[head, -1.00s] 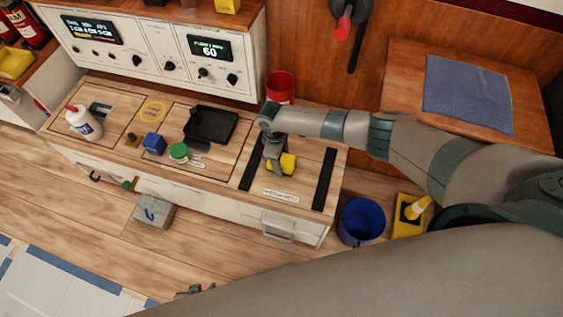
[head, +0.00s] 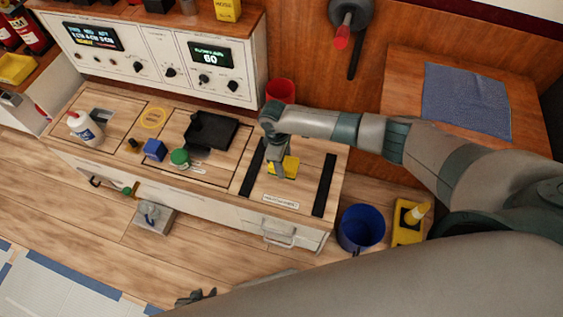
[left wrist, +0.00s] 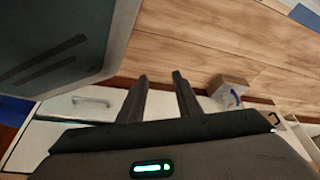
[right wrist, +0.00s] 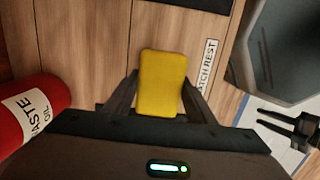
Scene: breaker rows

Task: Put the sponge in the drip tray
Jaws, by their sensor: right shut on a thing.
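The yellow sponge (head: 290,165) is at the right part of the counter, beside a label strip. My right gripper (head: 281,172) is shut on it; in the right wrist view the sponge (right wrist: 162,83) sits between the two fingers. I cannot tell whether it touches the counter. The black drip tray (head: 218,132) lies on the counter, left of my right gripper, with a dark object at its left end. My left gripper (head: 195,297) is low at the front; in the left wrist view its fingers (left wrist: 162,82) are apart and empty.
A red can (head: 280,92) stands behind my right gripper. A blue bucket (head: 361,228) stands on the floor.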

